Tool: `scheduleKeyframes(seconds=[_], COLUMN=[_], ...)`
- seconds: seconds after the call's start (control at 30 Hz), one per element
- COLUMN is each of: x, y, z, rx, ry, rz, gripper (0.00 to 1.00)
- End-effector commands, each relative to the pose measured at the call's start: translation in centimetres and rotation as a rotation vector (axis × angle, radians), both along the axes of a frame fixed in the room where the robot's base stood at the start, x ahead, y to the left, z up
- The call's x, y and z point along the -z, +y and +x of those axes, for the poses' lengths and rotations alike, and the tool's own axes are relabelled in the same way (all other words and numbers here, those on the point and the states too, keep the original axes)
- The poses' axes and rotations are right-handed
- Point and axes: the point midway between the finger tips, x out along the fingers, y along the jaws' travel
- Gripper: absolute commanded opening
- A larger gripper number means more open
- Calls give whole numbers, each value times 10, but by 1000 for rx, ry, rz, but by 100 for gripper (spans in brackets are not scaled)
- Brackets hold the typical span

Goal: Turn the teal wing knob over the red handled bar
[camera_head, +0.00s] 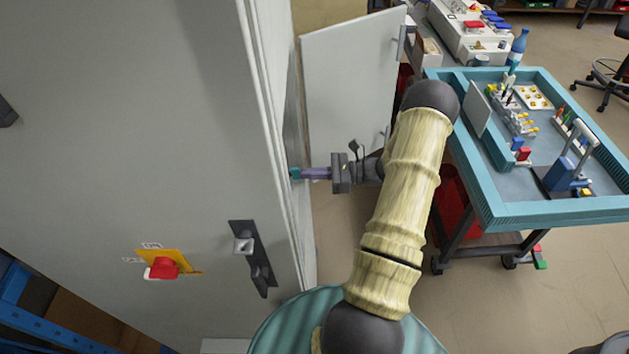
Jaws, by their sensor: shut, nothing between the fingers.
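My gripper (316,174) reaches left from the end of my arm, close to the narrow side of the grey cabinet. Its purple fingers look shut. A small teal part (295,173), which looks like the wing knob, shows just at the fingertips. I cannot tell whether the fingers touch it, and its wing shape and angle are too small to make out. I cannot make out a red handled bar; the cabinet's edge hides most of the face that my gripper points at.
A red rotary switch on a yellow plate (178,260) and a black latch handle (262,278) are on the near cabinet face (120,130). An open grey door (345,90) stands behind my gripper. A teal cart (520,213) with tools stands right of my arm.

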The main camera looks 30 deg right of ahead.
Motion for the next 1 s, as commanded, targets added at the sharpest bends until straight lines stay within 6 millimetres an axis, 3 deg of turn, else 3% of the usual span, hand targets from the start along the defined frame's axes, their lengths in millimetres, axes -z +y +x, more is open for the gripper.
scheduleKeyframes(seconds=[0.03,0.1,0.13,0.3,0.53,0.77,1.0], x=[-9,-8,8,11,16,18,18], y=[17,19,-4,28,40,37,19], z=[15,17,37,25,21,16,7], rx=[-16,-14,-43,-14,-15,-14,-10], ry=[-24,-21,21,27,37,45,43], rz=[16,12,-31,-37,-49,-59,-52], gripper=[17,17,19,20,16,16,17])
